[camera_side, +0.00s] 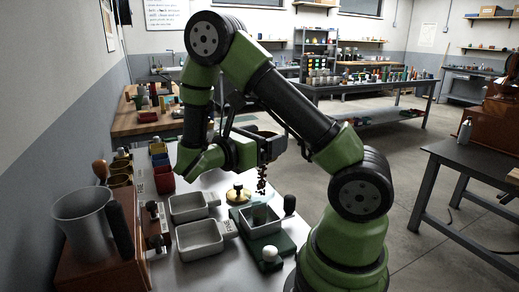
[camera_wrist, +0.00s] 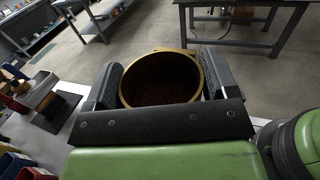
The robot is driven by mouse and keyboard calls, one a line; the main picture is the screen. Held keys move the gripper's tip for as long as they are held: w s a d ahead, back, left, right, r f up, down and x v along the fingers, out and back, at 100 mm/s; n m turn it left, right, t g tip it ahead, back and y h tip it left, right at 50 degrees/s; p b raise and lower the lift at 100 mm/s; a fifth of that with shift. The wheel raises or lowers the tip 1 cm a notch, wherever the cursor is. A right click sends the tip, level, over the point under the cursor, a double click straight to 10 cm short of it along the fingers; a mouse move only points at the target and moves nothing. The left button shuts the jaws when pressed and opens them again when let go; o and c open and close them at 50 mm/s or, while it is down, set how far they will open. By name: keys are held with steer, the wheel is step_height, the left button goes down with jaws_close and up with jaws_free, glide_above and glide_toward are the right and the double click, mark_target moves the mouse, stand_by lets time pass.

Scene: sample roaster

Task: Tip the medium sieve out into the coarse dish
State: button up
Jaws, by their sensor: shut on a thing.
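My gripper (camera_wrist: 161,88) is shut on a round brass-rimmed sieve (camera_wrist: 196,66). Its inside looks dark brown in the wrist view.
A brass lidded piece (camera_side: 238,196) stands behind the green base. A grey metal jug (camera_side: 84,225) is at the left on a brown box. Small coloured bins (camera_side: 164,180) line the back left. Dark and white knobs rise beside the green base.

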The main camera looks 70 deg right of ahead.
steer(key=s+a+f+m+g+y, duration=0.7)
steer(key=m+g+y, duration=0.4)
steer(key=y, duration=0.4)
steer(key=w+a+f+m+t+y, duration=0.3)
steer(key=w+a+m+t+y, duration=0.65)
steer(key=m+y, duration=0.5)
steer(key=w+d+m+t+y, duration=0.3)
steer(key=w+d+m+t, duration=0.2)
steer(key=w+m+t, duration=0.95)
steer(key=w+d+m+t+h, duration=0.2)
steer(key=d+t+h, duration=0.3)
steer(key=d+t, duration=0.1)
steer(key=w+d+m+t+h, duration=0.2)
steer(key=d+t+h, duration=0.3)
steer(key=d, duration=0.4)
steer(key=shift+w+m+t+h, duration=0.35)
steer(key=shift+w+m+t, duration=0.1)
steer(key=shift+t, duration=0.15)
